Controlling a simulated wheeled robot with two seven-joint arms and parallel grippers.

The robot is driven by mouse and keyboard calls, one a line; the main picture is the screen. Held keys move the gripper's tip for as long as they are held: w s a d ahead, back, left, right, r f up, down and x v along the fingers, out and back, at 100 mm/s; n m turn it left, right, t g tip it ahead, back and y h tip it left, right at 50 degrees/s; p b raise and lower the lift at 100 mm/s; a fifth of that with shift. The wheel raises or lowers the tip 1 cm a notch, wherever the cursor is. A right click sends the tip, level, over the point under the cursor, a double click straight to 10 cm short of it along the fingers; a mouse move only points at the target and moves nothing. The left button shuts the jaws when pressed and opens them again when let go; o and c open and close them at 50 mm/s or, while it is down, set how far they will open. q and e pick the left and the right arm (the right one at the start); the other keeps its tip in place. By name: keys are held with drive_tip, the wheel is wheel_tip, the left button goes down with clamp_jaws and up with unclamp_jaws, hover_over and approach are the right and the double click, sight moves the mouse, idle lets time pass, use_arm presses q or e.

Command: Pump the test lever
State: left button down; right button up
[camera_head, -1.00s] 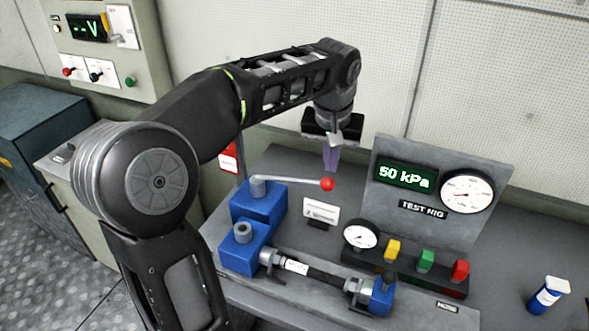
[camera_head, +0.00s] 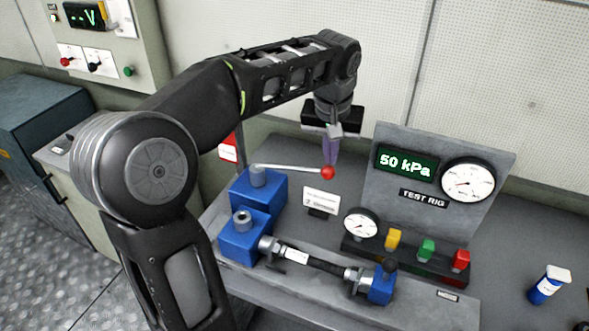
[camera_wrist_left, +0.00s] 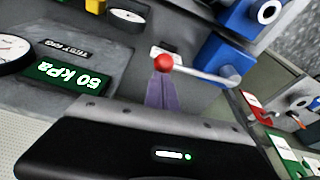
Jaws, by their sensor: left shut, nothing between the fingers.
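The test lever (camera_head: 290,168) is a thin metal rod with a red ball knob (camera_head: 328,173), reaching right from a grey pivot on a blue block (camera_head: 258,194). My left gripper (camera_head: 330,160) points down with its purple fingers shut and empty, right at the red knob. In the left wrist view the fingertips (camera_wrist_left: 162,80) show just at the red knob (camera_wrist_left: 163,62); I cannot tell whether they touch it. The test rig panel (camera_head: 437,185) has a green display (camera_head: 407,163) reading 50 kPa. My right gripper is not in view.
A second blue block (camera_head: 243,240) joins a hose (camera_head: 318,263) along the bench front. A small gauge (camera_head: 361,224) and yellow, green and red blocks stand right of a white card (camera_head: 321,201).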

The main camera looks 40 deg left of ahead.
use_arm(q)
drive_tip(key=shift+s+d+f+b+x, duration=0.35)
drive_tip(key=shift+s+b+x, duration=0.5)
drive_tip(key=shift+b+x, duration=2.9)
wheel_tip(320, 180, up, 10)
drive_tip(key=p, duration=0.9)
drive_tip(key=shift+w+f, duration=0.1)
drive_tip(key=shift+w+p+v, duration=0.15)
drive_tip(key=shift+p+v, duration=0.15)
drive_tip(key=shift+v, duration=0.5)
drive_tip(key=shift+w+p+v, duration=0.2)
drive_tip(key=shift+p+v, duration=0.1)
drive_tip(key=shift+v, duration=0.5)
drive_tip(key=shift+a+r, duration=0.15)
drive_tip(key=shift+r, duration=0.85)
